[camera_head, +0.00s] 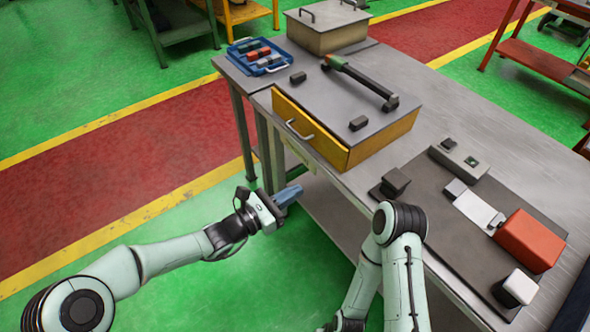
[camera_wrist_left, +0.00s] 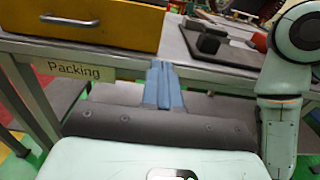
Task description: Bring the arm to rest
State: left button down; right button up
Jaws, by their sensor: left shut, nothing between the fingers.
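My left gripper (camera_head: 288,196) has blue fingers that are shut and hold nothing. It hangs over the green floor, just off the front left side of the metal workbench (camera_head: 330,178), apart from it.
A yellow drawer box (camera_head: 378,144) with a handle stands on the bench. A blue tray (camera_head: 236,47) with small parts and a lidded metal box (camera_head: 327,32) are behind it. A dark mat (camera_head: 440,225) carries an orange block (camera_head: 530,240).

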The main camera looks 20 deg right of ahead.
pick_arm(q)
jog(key=shift+a+f, duration=0.1)
jog(key=s+a+f+m+g+y+p, duration=0.1)
jog(key=s+a+f+m+g+y, duration=0.15)
jog(key=s+a+f, duration=0.35)
jog(key=s+a+f+m+g+y+p, duration=0.1)
jog(key=s+f+m+g+y, duration=0.15)
jog(key=f, duration=0.65)
jog(key=s+a+f+m+g+y+p, duration=0.1)
jog(key=s+a+f+m+y+p, duration=0.15)
jog(key=s+a+f, duration=0.35)
jog(key=s+a+f+m+y+p, duration=0.1)
jog(key=s+a+f+m+y, duration=0.2)
jog(key=s+a+f+m, duration=0.1)
jog(key=s+a+f+m+y+p, duration=0.2)
jog(key=s+a+f+m, duration=0.3)
jog(key=s+a, duration=0.4)
jog(key=shift+s+m+g+y, duration=0.3)
jog(key=shift+s+m+y, duration=0.15)
jog(key=shift+m+y, duration=0.1)
pick_arm(e)
notch_tip(320, 180, up, 8)
jog(key=w, duration=0.2)
jog(key=shift+w, duration=0.2)
pick_arm(q)
jog(key=shift+a, duration=0.1)
